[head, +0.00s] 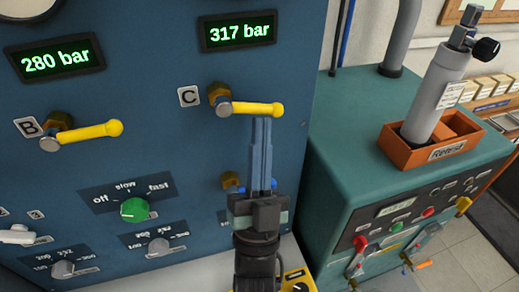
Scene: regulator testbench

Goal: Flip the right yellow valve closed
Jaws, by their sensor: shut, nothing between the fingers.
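The right yellow valve (252,109) is beside label C on the blue panel, under the 317 bar display. Its handle points right, nearly horizontal, from a brass fitting. The left yellow valve (88,133), beside label B under the 280 bar display, also points right and tilts slightly up. My gripper (262,121) is shut and empty. Its blue fingers point up, with the tips just below the right valve's handle. I cannot tell whether they touch it. My gripper partly hides a small blue-handled valve (231,184) below.
A green knob (134,209) and grey knobs (158,246) sit lower on the panel. To the right, a teal bench (345,125) carries an orange tray (398,150) marked Retest with a grey cylinder (438,95). A yellow box (299,281) is low beside my arm.

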